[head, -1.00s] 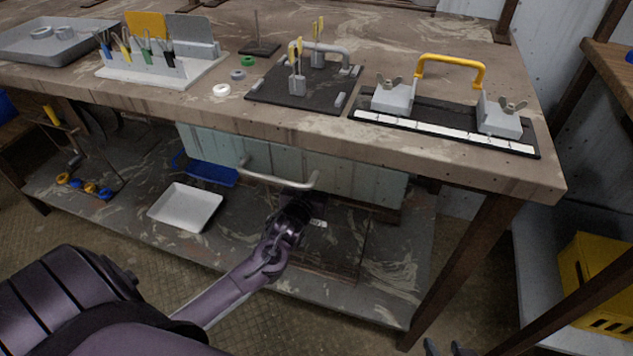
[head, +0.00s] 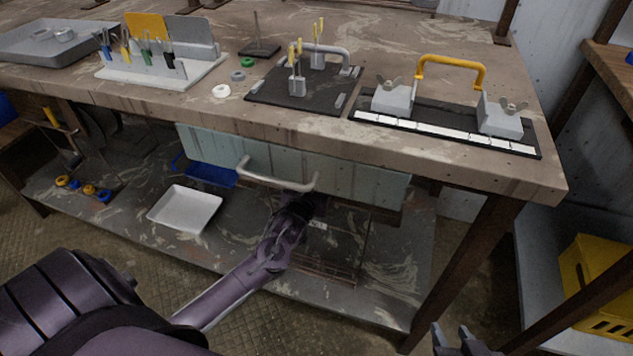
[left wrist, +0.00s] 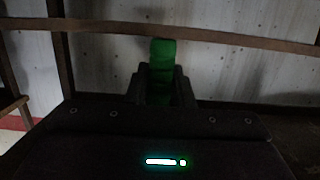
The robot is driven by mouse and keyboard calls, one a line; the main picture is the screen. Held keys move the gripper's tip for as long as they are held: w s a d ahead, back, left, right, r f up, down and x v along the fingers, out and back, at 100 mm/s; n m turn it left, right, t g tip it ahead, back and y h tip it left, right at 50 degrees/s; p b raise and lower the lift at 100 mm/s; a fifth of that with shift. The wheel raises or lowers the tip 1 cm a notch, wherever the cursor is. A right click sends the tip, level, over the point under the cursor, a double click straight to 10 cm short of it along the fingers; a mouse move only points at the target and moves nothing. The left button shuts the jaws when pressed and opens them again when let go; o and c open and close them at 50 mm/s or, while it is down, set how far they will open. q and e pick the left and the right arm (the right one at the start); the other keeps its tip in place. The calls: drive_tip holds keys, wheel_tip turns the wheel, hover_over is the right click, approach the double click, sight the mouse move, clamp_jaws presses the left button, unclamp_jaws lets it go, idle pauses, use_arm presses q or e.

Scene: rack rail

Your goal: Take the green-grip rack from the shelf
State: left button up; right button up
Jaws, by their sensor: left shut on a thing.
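The green grip (left wrist: 162,75) of the rack shows between the fingers of my left gripper (left wrist: 162,90) in the left wrist view, and the gripper is shut on it. In the head view my left arm reaches in under the drawer, and the gripper (head: 305,205) is dark and partly hidden there. A low rack of thin brown bars (head: 325,272) lies on the lower shelf beside my left arm; its far part is in shadow under the drawer. My right gripper (head: 456,338) is at the bottom edge of the head view, its two fingers apart, empty.
A pale drawer (head: 370,180) with a grey handle (head: 278,180) hangs above my left gripper. A white tray (head: 186,208) and a blue tray (head: 211,175) are to the left on the lower shelf (head: 395,270). A table leg (head: 450,270) stands to the right.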

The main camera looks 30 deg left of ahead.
use_arm(q)
clamp_jaws()
drive_tip(key=shift+r, duration=0.1)
drive_tip(key=shift+r, duration=0.1)
drive_tip(key=shift+r+p, duration=1.55)
drive_tip(key=shift+p, duration=0.45)
